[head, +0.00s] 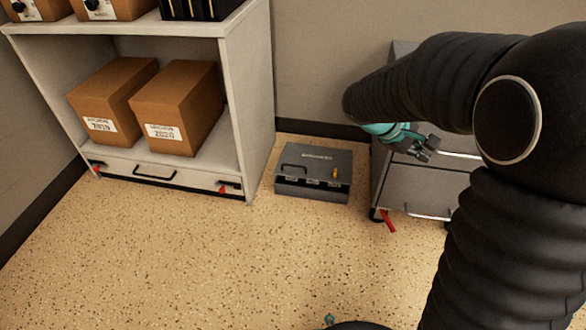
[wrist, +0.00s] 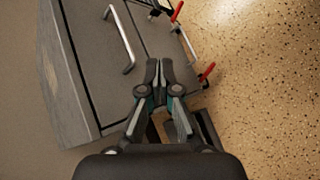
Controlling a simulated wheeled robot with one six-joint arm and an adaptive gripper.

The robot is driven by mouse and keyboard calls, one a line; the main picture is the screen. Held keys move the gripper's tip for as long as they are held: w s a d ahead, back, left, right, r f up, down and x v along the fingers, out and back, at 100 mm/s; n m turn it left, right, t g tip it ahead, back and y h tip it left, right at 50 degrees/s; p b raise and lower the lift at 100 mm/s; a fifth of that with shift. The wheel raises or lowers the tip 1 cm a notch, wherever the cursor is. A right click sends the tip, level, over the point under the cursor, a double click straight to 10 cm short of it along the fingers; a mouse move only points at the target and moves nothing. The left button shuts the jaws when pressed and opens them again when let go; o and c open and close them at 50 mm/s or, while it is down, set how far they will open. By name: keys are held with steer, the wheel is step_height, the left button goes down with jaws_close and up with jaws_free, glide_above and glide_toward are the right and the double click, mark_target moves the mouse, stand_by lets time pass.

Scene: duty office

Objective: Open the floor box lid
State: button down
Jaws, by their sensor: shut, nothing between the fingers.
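The floor box (head: 313,171) is a dark grey metal case on the floor between the shelf unit and a grey cabinet. Its lid is shut, with a dark handle on the left of the top, a small orange piece on the right and latches along the front. My gripper (head: 428,150) is shut and empty, to the right of the box and higher up, in front of the cabinet. In the wrist view my gripper (wrist: 158,65) has its fingertips together over the cabinet's grey front.
The grey cabinet (head: 416,188) has bar handles and a red lever (head: 387,221) low down; its bar handle (wrist: 121,40) is beside my fingertips in the wrist view. A shelf unit (head: 257,100) with brown archive boxes stands left. The speckled floor (head: 200,260) in front is clear.

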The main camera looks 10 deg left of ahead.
steer(key=w+a+f+n+t+h, duration=0.3)
steer(key=w+a+f+n+t, duration=0.6)
steer(key=w+a+f+n, duration=0.65)
steer(key=a+f+n+t+y, duration=0.2)
steer(key=a+f, duration=0.4)
steer(key=f, duration=0.4)
steer(key=a+f+n+t+y, duration=0.2)
steer(key=a+f+n+y, duration=0.3)
steer(key=f, duration=0.5)
steer(key=w+a+f+n+t+y, duration=0.1)
steer(key=a+f+n+t+y, duration=0.1)
steer(key=a+f, duration=0.7)
steer(key=shift+a+f+n+t+y, duration=0.15)
steer(key=shift+f+n+t+y, duration=0.4)
steer(key=shift+y, duration=0.75)
steer(key=w+b, duration=0.1)
steer(key=w, duration=0.8)
steer(key=shift+w+d+r, duration=0.2)
steer(key=shift+w+r, duration=0.05)
steer(key=shift+w, duration=0.05)
